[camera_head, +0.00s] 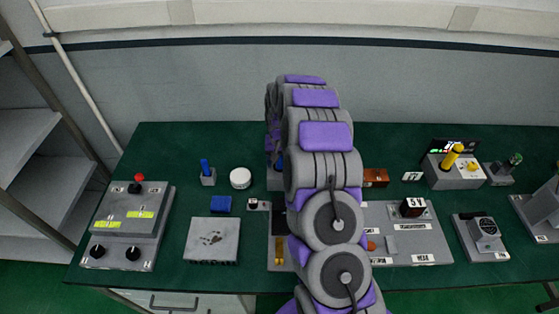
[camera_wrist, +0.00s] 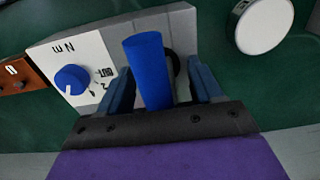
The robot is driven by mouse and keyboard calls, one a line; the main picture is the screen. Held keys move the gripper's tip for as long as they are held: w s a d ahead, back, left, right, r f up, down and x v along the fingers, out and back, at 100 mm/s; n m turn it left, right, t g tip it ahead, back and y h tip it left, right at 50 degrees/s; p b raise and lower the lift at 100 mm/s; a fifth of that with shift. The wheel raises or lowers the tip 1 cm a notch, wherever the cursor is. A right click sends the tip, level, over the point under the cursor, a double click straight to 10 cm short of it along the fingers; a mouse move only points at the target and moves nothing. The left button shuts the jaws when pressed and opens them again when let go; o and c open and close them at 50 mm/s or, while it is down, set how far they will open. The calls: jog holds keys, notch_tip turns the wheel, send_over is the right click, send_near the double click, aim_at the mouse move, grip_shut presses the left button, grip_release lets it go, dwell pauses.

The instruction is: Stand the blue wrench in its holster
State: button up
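In the wrist view a plain blue cylinder (camera_wrist: 148,70), which looks like the wrench's handle, stands between the fingers of my gripper (camera_wrist: 160,72). The fingers are apart, with a visible gap on the cylinder's right; I see no firm grip. The cylinder's lower part is hidden behind the gripper. Behind it is a grey box (camera_wrist: 100,40) with a dark round opening. In the head view my arm hides most of this spot; a bit of blue (camera_head: 280,163) shows beside it. Another blue cylinder (camera_head: 205,166) stands upright in a small grey holder (camera_head: 209,180) to the left; I cannot tell whether it is the holster.
The grey box has a white panel with a blue knob (camera_wrist: 72,79). A white round disc (camera_head: 240,178) lies between the holder and my arm. A blue block (camera_head: 221,204) and a grey plate (camera_head: 212,240) are in front. A brown box (camera_head: 375,178) is right of my arm.

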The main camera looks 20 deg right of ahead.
jog(key=shift+o, duration=1.2)
notch_tip(320, 180, up, 16)
jog(key=p, duration=0.2)
jog(key=s+a+r+n, duration=0.2)
jog(key=s+a+r, duration=0.45)
jog(key=s, duration=0.25)
jog(key=s+a+n+g, duration=0.1)
jog(key=s+a, duration=0.2)
jog(key=s, duration=1.4)
jog(key=s+a+n+b, duration=0.1)
jog(key=s+a, duration=0.2)
jog(key=s, duration=1.4)
jog(key=shift+s+r+n+g+b, duration=0.25)
jog(key=shift+s+n+g+b, duration=0.05)
jog(key=shift+s+g, duration=0.1)
